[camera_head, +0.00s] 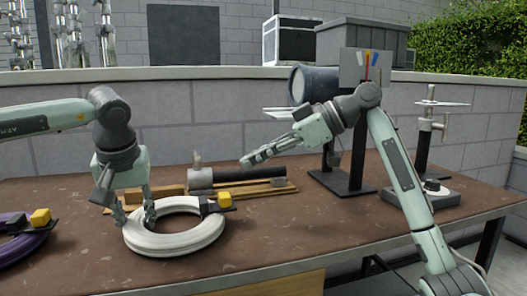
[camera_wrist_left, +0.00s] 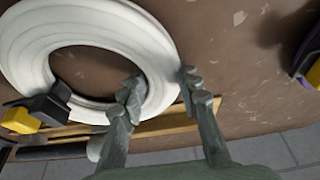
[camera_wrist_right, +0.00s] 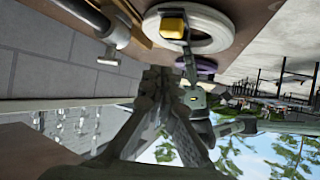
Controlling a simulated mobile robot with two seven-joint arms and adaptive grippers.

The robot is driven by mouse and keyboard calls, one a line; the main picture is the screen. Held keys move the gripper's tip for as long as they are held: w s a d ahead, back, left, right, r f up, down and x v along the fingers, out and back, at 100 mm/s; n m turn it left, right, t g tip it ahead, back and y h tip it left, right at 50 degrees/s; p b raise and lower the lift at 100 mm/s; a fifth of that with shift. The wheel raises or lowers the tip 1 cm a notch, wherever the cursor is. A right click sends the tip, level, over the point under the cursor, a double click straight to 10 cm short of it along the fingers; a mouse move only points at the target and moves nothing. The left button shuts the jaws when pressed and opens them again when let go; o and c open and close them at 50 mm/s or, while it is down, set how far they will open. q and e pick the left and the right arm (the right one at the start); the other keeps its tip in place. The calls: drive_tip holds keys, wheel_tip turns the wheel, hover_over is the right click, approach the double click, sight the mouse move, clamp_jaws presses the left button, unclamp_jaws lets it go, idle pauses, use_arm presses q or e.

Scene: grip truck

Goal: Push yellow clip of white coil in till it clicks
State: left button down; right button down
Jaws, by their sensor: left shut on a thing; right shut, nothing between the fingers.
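The white coil (camera_head: 172,246) lies flat on the brown table, left of the middle. Its black clip with the yellow clip (camera_head: 224,201) on top sits on the far right part of the ring. My left gripper (camera_head: 136,214) is shut on the coil's left side, one finger inside the ring and one outside. In the left wrist view the white coil (camera_wrist_left: 62,28) passes between the fingers, and the yellow clip (camera_wrist_left: 20,121) is at the far left. My right gripper (camera_head: 252,159) is shut and empty, in the air above and right of the clip. Its shut fingers (camera_wrist_right: 155,82) also show in the right wrist view.
A purple coil (camera_head: 22,247) with its own yellow clip (camera_head: 41,217) lies at the left edge. Behind the white coil are wooden strips and a dark cylinder (camera_head: 250,173). A black stand (camera_head: 342,183) and a metal post (camera_head: 424,143) stand to the right.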

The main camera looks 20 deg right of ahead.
drive_tip(key=d+r, duration=0.1)
drive_tip(key=d, duration=0.1)
approach(225, 200)
drive_tip(key=shift+m+t, duration=0.3)
drive_tip(key=shift+m, duration=0.1)
drive_tip(key=w+f, duration=0.4)
drive_tip(key=f, duration=0.1)
drive_tip(key=shift+w+d, duration=0.1)
drive_tip(key=shift+d, duration=0.05)
drive_tip(key=shift+a+r, duration=0.15)
drive_tip(key=shift+a, duration=0.7)
drive_tip(key=shift+a, duration=0.1)
idle(0.5)
drive_tip(key=shift+a, duration=0.4)
drive_tip(key=shift+a, duration=0.35)
